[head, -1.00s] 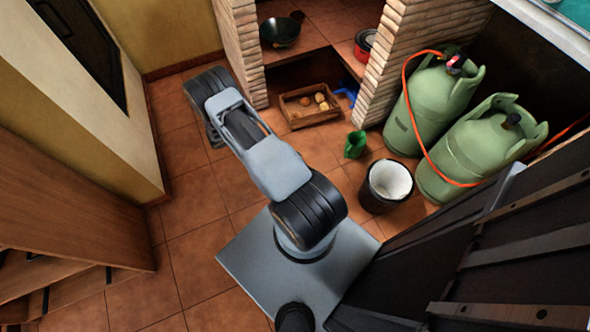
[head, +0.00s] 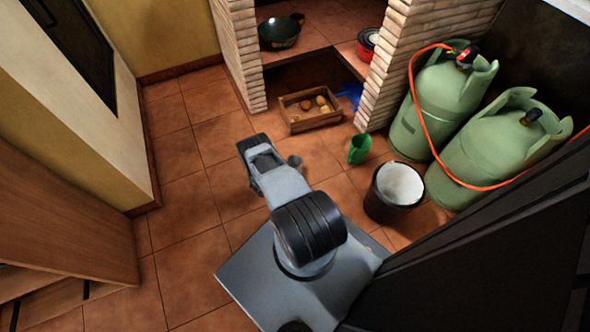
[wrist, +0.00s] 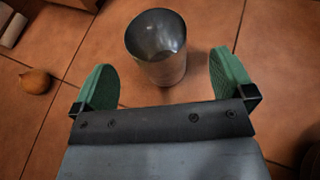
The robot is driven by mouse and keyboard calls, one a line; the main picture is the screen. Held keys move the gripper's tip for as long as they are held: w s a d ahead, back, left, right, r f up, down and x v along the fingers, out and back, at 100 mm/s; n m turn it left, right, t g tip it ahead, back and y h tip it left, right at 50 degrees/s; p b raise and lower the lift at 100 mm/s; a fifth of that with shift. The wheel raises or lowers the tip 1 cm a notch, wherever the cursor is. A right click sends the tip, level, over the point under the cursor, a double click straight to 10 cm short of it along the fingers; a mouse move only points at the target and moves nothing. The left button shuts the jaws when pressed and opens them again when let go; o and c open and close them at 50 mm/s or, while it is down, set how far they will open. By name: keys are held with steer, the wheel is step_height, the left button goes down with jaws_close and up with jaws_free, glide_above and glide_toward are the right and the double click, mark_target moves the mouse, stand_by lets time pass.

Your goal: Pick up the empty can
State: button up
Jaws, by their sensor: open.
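The can (wrist: 157,62) is a bare metal cylinder standing upright on the tiled floor, its top towards the wrist camera. A small grey cylinder just right of my arm in the head view (head: 295,161) looks like the same can. My gripper (wrist: 163,82) is open, with green pads on both fingers. The can is ahead of the gap between the fingers, touching neither as far as I can see. In the head view my arm hides the gripper.
A round brown item (wrist: 35,82) lies on the floor left of the gripper. Floor at left is clear.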

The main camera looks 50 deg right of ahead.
mark_target(299, 160)
steer(key=b+x, duration=0.2)
steer(key=x, duration=0.3)
steer(key=shift+w+d+f+b, duration=0.2)
steer(key=shift+d+f+b, duration=0.1)
steer(key=shift+b, duration=0.1)
steer(key=shift+d+f, duration=0.1)
steer(key=shift+d, duration=0.4)
steer(key=c, duration=1)
